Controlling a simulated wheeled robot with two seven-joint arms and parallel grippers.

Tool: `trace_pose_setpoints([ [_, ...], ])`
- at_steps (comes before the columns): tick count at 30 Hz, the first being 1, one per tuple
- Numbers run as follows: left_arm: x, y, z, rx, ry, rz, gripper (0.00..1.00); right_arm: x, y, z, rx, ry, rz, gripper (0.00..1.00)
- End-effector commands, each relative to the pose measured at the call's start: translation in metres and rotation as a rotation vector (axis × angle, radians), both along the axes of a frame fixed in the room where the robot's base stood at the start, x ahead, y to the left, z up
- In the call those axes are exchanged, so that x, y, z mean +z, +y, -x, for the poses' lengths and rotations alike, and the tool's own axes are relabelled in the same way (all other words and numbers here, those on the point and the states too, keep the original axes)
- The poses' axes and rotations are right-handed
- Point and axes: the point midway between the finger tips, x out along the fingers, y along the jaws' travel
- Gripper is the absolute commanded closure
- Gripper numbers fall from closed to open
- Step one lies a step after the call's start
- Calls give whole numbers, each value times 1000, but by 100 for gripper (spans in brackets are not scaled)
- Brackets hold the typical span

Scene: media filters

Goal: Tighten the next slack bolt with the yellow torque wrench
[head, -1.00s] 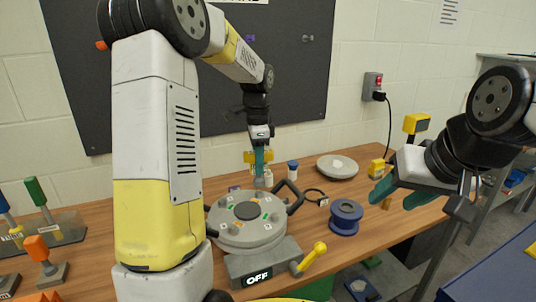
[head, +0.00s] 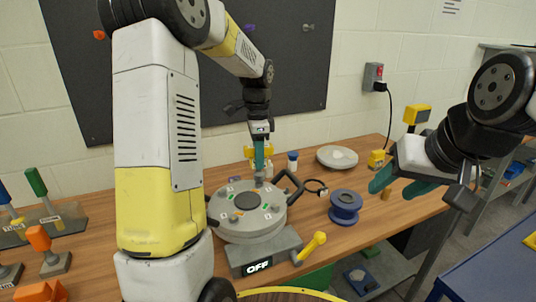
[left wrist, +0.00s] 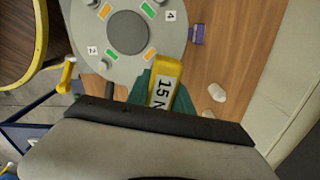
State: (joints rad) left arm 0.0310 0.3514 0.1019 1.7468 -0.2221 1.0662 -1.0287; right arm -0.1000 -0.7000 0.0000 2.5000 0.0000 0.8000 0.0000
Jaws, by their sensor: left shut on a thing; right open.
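My left gripper (head: 261,172) is shut on the yellow torque wrench (head: 250,152) at the far edge of the round grey lid (head: 232,214). The wrench's yellow body also shows in the left wrist view (left wrist: 165,68), marked "15 N", between the teal fingers. Its lower end is hidden, so I cannot tell whether it sits on a bolt. The lid also shows in the left wrist view (left wrist: 75,22), with orange and green marks and the numbers 2 and 4. My right gripper (head: 405,188) is open and empty above the right part of the bench.
The lid's base carries an "OFF" display (head: 258,266) and a yellow lever (head: 312,247). Coloured-handled tools (head: 40,240) stand at left.

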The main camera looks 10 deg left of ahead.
Motion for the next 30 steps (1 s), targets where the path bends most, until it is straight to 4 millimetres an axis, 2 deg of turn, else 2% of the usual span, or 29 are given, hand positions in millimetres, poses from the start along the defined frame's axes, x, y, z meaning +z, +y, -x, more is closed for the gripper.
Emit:
trace_pose_setpoints([
  [11,0,0,0,0,-1,1,100,0,0,0,0,0,0,48],
  [30,-18,0,0,0,0,0,100,0,0,0,0,0,0,48],
])
